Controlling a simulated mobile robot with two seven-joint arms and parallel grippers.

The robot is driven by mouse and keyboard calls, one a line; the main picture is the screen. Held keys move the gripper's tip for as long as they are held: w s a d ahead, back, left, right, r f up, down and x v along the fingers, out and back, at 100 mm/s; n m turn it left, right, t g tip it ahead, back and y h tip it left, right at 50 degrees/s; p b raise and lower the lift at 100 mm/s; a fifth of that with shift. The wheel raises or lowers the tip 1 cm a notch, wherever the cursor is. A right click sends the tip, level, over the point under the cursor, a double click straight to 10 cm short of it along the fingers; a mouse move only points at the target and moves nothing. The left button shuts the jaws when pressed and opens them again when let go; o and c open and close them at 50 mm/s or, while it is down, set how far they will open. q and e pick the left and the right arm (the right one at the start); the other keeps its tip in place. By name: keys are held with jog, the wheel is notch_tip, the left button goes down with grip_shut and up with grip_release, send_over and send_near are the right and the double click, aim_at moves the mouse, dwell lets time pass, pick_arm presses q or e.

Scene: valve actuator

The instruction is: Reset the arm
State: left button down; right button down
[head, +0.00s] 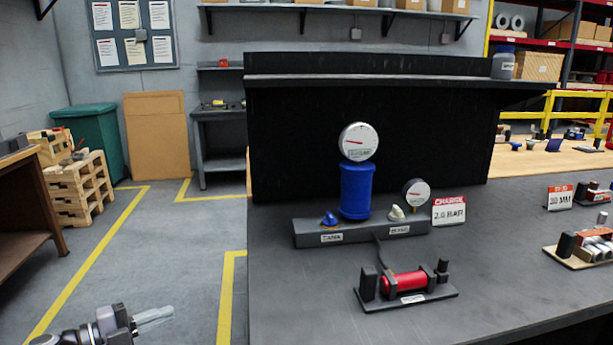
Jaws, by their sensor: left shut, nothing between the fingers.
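My left gripper (152,316) is shut and empty at the lower left, over the floor and left of the table. On the grey table (300,285) stands a dark manifold block (355,232) with a blue cylinder (356,190) topped by a round gauge (359,142). A blue knob (329,218) sits left of the cylinder and a white knob (396,212) right of it. A smaller gauge (416,192) stands at the right end. In front, a red actuator (403,283) lies on a black base, joined to the manifold by a dark hose. My right gripper does not show.
A sign reading "CHARGE 2.0 BAR" (449,211) stands right of the manifold. A second sign (560,197) and a board with small parts (585,248) are at the right. A black panel (365,130) rises behind. The table's left front area is clear.

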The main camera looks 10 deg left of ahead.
pick_arm(q)
jog(key=s+d+f+n+t+y, duration=0.3)
jog(key=s+d+f+n+y, duration=0.1)
jog(key=s+d+f+n, duration=0.55)
jog(key=s+d+f+n+g+y, duration=0.2)
jog(key=s+f+n, duration=0.2)
jog(key=s, duration=0.3)
jog(key=s+d+f+n+g+y, duration=0.3)
jog(key=s+f+n, duration=0.1)
jog(key=s+n, duration=0.2)
jog(key=shift+s+d+f+n, duration=0.3)
jog(key=shift+s+f+n, duration=0.05)
jog(key=shift+s, duration=0.3)
